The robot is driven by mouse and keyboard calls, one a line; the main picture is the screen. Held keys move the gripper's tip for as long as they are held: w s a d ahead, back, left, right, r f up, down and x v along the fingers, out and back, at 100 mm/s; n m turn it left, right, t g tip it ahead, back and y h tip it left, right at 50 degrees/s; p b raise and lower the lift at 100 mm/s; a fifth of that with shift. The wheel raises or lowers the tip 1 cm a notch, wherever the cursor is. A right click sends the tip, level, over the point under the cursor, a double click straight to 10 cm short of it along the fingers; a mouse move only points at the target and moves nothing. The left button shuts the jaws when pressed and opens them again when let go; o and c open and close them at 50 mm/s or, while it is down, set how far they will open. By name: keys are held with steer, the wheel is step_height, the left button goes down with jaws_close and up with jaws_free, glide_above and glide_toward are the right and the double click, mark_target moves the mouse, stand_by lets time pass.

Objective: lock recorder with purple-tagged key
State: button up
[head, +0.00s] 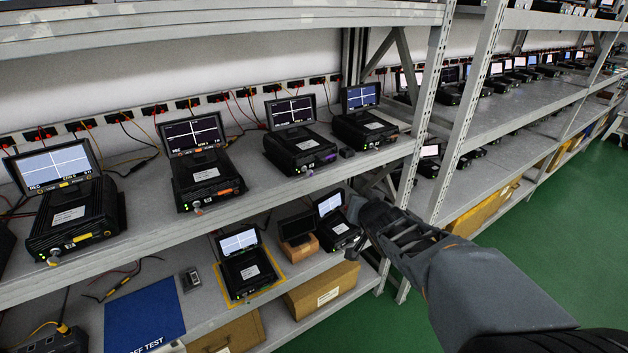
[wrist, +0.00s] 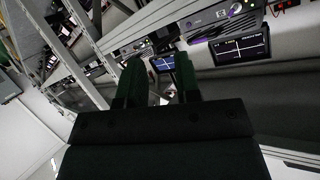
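Several black recorders with raised screens stand on the middle shelf. The recorder with a purple mark on its front (head: 300,148) is third from the left, its screen lit and upright. A purple mark also shows on a recorder front (wrist: 232,14) at the top of the wrist view. A key is too small to make out there. My gripper (head: 362,212) is below and to the right of that recorder, near the shelf edge. In the wrist view my gripper's two dark fingers (wrist: 160,78) are apart, with a lit screen (wrist: 163,63) visible beyond the gap. I cannot see anything held.
Other recorders carry a yellow mark (head: 82,238) and an orange mark (head: 226,191). A lower shelf holds a recorder (head: 246,270) on a yellow-edged mat, a small brown box (head: 299,246) and a blue sheet (head: 145,318). A metal post (head: 431,110) stands close to my arm. Green floor is clear at right.

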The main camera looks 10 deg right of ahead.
steer(key=w+a+t+y, duration=0.1)
steer(key=w+t+y, duration=0.1)
steer(key=w+y, duration=0.1)
steer(key=t+y, duration=0.1)
steer(key=y, duration=0.4)
glide_toward(308, 170)
steer(key=x, duration=0.6)
steer(key=shift+w+a+f, duration=0.2)
steer(key=shift+w+a, duration=0.1)
steer(key=shift+c, duration=0.5)
jaws_close()
